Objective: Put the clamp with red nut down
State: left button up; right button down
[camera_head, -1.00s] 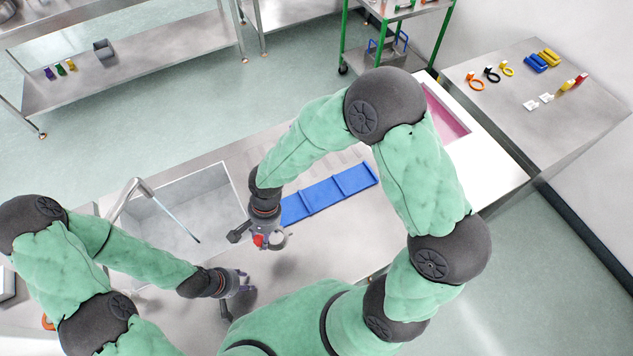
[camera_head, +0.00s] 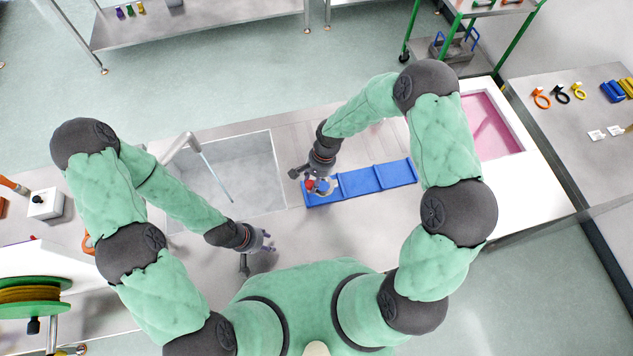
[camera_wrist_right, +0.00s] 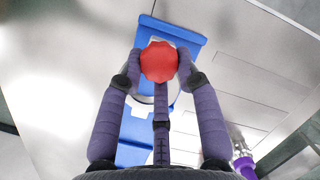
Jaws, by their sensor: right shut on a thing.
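My right gripper (camera_head: 318,184) is shut on the clamp with the red nut (camera_wrist_right: 158,62). In the right wrist view the red nut sits between the fingertips, and a thin part of the silver ring shows behind it. The clamp is over the left end of the blue tray (camera_head: 375,178); whether it touches the tray I cannot tell. The tray also shows behind the nut in the wrist view (camera_wrist_right: 172,27). My left gripper (camera_head: 268,243) hangs over the counter, left of the tray, with no object visible in it; its finger opening is too small to judge.
A sink (camera_head: 235,175) with a tap lies left of the tray. A pink basin (camera_head: 490,125) is at the right. A side table (camera_head: 580,120) holds orange, black and yellow rings. The steel counter in front of the tray is clear.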

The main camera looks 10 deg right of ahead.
pick_arm(q)
jog(key=shift+r, duration=0.2)
pick_arm(e)
jog(key=shift+w+d+f, duration=0.3)
jog(key=shift+w+f, duration=0.05)
jog(key=shift+f, duration=0.25)
jog(key=shift+w+d+f, duration=0.25)
jog(key=shift+w+f, duration=0.05)
jog(key=shift+f, duration=1.7)
pick_arm(q)
jog(key=shift+f, duration=0.15)
pick_arm(e)
jog(key=c, duration=1.3)
grip_release()
jog(key=shift+f, duration=0.15)
jog(key=o, duration=0.5)
pick_arm(q)
jog(key=shift+r, duration=0.2)
